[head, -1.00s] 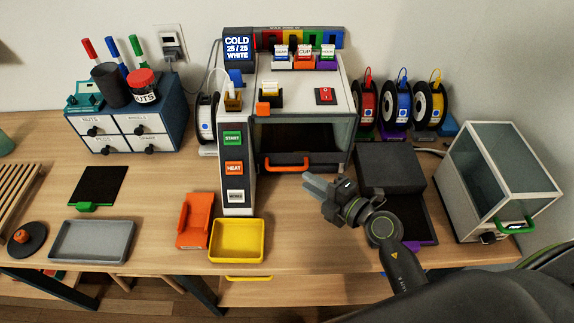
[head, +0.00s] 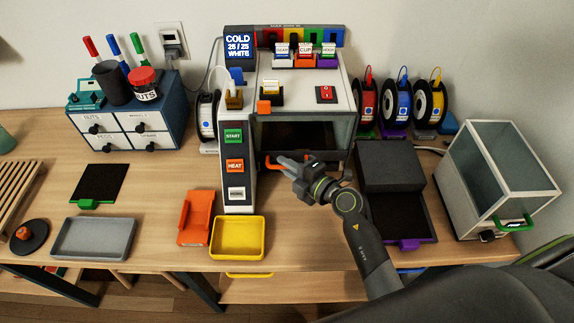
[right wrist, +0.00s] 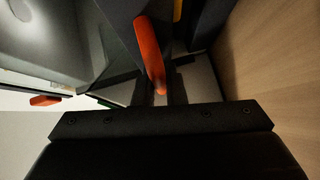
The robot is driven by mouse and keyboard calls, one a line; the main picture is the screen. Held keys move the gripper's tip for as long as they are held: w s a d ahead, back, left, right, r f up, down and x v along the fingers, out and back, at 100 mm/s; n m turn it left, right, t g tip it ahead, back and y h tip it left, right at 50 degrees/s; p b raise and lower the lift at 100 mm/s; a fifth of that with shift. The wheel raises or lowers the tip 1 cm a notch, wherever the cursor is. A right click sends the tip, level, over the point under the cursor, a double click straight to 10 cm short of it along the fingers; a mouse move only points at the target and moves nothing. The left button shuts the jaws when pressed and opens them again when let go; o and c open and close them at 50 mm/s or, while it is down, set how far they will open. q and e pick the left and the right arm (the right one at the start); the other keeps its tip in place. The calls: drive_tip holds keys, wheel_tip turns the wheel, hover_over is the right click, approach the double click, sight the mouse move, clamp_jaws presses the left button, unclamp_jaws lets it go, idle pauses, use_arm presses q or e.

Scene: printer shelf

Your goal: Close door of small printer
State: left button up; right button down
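The small printer (head: 335,92) stands at the back middle, a white box with a dark front opening (head: 310,134). An orange handle (head: 271,163) sits low at its front, partly hidden by my right gripper; how far the door stands open is hard to tell. My right gripper (head: 283,160) is at the handle. In the right wrist view the handle (right wrist: 150,52) lies between the two grey fingers, which look apart; I cannot tell whether they touch it. My left gripper is not in view.
A control column (head: 236,165) with START and HEAT buttons stands left of the opening. A yellow tray (head: 237,254) and an orange stand (head: 195,218) are in front. A dark box (head: 390,165) and a glass-sided case (head: 500,180) are at the right.

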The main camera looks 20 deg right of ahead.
wheel_tip(320, 180, down, 4)
drive_tip(key=shift+r+b, duration=0.1)
drive_tip(key=shift+b, duration=0.85)
drive_tip(key=shift+s, duration=0.1)
drive_tip(key=c, duration=1.8)
unclamp_jaws()
drive_tip(key=shift+f, duration=0.2)
drive_tip(key=shift+o, duration=0.2)
drive_tip(key=shift+r, duration=0.1)
drive_tip(key=b+v, duration=0.1)
drive_tip(key=v, duration=1.5)
drive_tip(key=shift+s+d, duration=0.35)
drive_tip(key=shift+s, duration=0.25)
